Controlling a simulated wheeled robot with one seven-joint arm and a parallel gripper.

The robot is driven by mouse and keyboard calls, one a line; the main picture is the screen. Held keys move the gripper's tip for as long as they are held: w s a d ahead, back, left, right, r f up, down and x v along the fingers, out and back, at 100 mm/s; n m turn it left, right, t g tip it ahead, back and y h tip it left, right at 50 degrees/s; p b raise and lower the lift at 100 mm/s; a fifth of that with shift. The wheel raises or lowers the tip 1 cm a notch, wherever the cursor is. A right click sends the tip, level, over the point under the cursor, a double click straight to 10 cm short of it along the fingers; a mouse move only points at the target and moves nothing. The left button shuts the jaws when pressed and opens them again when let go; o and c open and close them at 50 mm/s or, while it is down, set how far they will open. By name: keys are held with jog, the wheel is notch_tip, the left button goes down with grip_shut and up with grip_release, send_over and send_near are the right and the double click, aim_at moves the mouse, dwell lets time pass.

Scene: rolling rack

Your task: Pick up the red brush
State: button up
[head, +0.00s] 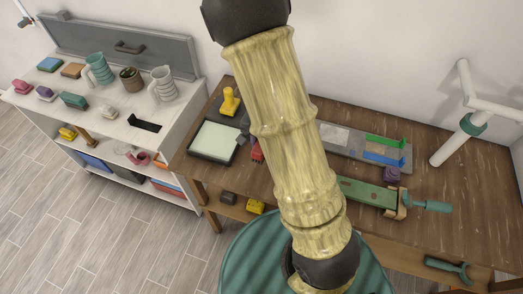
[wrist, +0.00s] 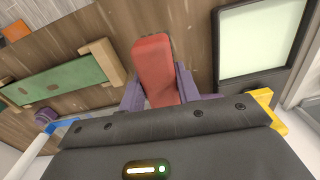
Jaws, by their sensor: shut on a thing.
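The red brush (wrist: 153,62) shows in the wrist view as a rounded red block. It sits between the two purple fingers of my gripper (wrist: 158,84), which is shut on it. The brush's lower end is hidden behind the dark gripper body. In the head view only a small red part of the brush (head: 257,152) shows at the left edge of my arm, which hides the rest and most of my gripper. I cannot tell whether the brush touches the tabletop.
On the wooden table (head: 470,190), a pale-green pad in a dark frame (head: 213,140) and a yellow stamp-like object (head: 230,101) stand left of the arm. A white pipe stand (head: 457,138) rises farther right.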

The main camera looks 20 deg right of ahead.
jog(key=shift+r, duration=0.45)
jog(key=o, duration=0.3)
jog(key=shift+c, duration=0.7)
jog(key=shift+w, duration=0.1)
dwell(0.8)
jog(key=shift+f, duration=0.1)
